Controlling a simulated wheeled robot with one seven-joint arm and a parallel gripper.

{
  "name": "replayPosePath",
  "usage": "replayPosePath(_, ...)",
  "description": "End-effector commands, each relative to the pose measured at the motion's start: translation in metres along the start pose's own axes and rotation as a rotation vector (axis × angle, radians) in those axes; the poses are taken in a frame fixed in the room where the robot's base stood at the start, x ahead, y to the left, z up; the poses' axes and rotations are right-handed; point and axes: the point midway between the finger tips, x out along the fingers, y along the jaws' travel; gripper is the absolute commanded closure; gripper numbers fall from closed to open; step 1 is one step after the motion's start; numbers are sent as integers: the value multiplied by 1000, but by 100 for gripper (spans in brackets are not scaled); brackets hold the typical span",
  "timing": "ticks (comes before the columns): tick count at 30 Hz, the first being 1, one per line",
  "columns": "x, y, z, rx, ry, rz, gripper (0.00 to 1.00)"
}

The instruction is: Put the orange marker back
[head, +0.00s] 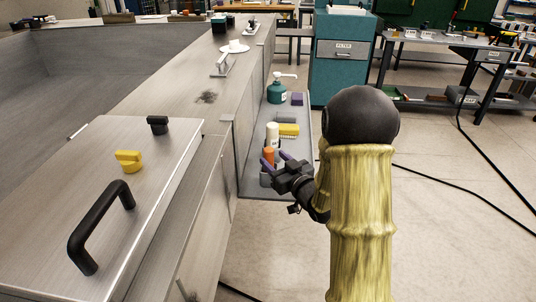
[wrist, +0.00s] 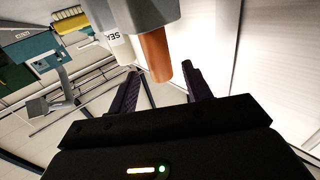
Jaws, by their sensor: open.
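The orange marker (head: 268,153) stands upright on the side shelf, its lower end at a grey holder (head: 265,180). In the wrist view, which looks upside down, the orange marker (wrist: 155,55) juts from the grey holder (wrist: 150,14) between my fingers. My gripper (head: 276,161) is open around or just in front of the marker, with its purple fingers (wrist: 160,85) apart and gaps on both sides. I cannot tell how deep the marker sits in the holder.
On the shelf (head: 303,150) behind stand a white labelled bottle (head: 272,135), a yellow block (head: 289,130), a green pump bottle (head: 277,92) and a purple block (head: 297,99). The grey counter wall (head: 225,150) runs close on the left. The floor right is open, with cables.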

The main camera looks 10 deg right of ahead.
Motion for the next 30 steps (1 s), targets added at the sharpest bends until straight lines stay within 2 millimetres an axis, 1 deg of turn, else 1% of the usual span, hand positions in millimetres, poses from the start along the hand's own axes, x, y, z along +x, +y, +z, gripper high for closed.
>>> replayPosePath(1, -11, 1, 1, 0, -1, 5, 51)
replayPosePath(6, -43, 1, 1, 1, -1, 3, 51)
replayPosePath(10, -58, 1, 0, 0, 1, 2, 51)
replayPosePath(14, -63, 0, 0, 0, 0, 0, 51)
replayPosePath(30, -62, 0, 0, -1, -3, 1, 51)
